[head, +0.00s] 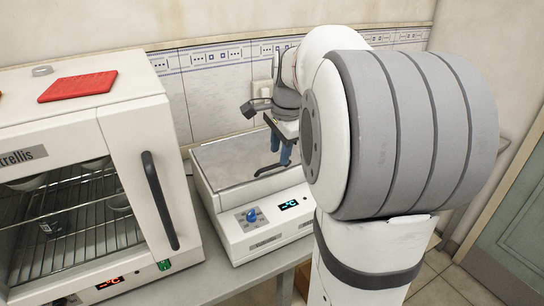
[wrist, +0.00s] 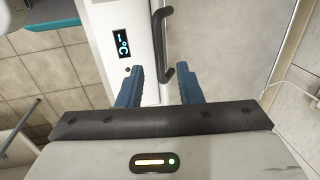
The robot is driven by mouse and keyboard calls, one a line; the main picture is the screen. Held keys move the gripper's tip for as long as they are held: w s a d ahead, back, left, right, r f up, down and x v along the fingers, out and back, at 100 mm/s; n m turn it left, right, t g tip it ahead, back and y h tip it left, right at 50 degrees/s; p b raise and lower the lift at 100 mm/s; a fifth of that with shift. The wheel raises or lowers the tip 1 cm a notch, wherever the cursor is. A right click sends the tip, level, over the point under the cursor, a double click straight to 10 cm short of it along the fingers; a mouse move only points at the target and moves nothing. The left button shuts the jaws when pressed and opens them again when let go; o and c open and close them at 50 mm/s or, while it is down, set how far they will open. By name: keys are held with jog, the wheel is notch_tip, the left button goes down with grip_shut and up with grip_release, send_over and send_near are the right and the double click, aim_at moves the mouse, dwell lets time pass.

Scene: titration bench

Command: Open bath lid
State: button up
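The bath (head: 237,232) is a white box on the bench with a blue knob and a small lit display on its front. Its flat grey lid (head: 225,160) lies closed on top. The dark lid handle (head: 268,170) runs along the lid's front edge, and shows upright in the wrist view (wrist: 166,45). My gripper (head: 284,153) is over the lid's right part, its blue fingers by the handle's right end. In the wrist view, my gripper (wrist: 161,75) is open, with the handle's near end between the fingertips in the picture. I cannot tell whether they touch it.
A white oven (head: 135,130) with a glass door, wire racks and a dark handle stands left of the bath. A red pad (head: 78,86) lies on its top. The tiled wall (head: 215,85) is close behind the bath. My arm hides the bench on the right.

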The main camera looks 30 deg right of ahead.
aim_at(278, 164)
jog(key=shift+w+f, duration=0.15)
jog(key=shift+f, duration=0.6)
jog(key=shift+w+f, duration=0.1)
jog(key=shift+f, duration=0.65)
jog(key=shift+c, duration=0.4)
grip_shut()
